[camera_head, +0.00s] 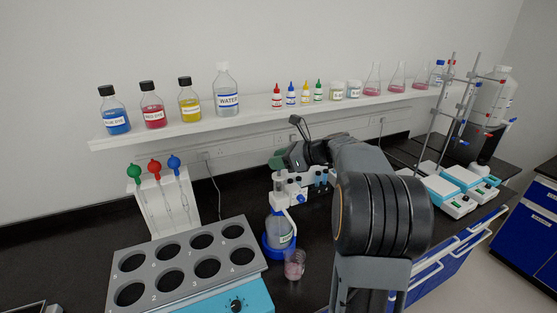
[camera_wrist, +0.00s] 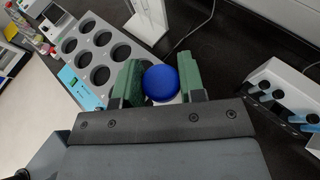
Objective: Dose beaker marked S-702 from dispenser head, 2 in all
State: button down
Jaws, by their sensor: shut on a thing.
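The bottle-top dispenser (camera_head: 280,232) stands on the black bench in a blue base, its white head (camera_head: 291,193) on top with a spout at the right. A small beaker (camera_head: 294,265) with pink contents stands on the bench in front of it, near the spout side; its marking is not legible. My gripper (camera_head: 280,160) is above the dispenser. In the wrist view its green fingers (camera_wrist: 160,84) sit on both sides of the round blue top of the dispenser head (camera_wrist: 161,83), shut on it. The beaker is hidden in the wrist view.
A grey block with several numbered holes (camera_head: 186,262) stands left of the dispenser. A pipette stand (camera_head: 152,206) is behind it. Bottles, jars and flasks line the wall shelf (camera_head: 150,135). Blue-white hotplates (camera_head: 446,197) stand at right. My arm covers the bench right of the beaker.

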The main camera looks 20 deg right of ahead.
jog(key=c, duration=0.8)
grip_release()
jog(key=b+v, duration=0.1)
jog(key=v, duration=1.3)
jog(key=shift+f+b, duration=0.15)
jog(key=shift+b, duration=0.25)
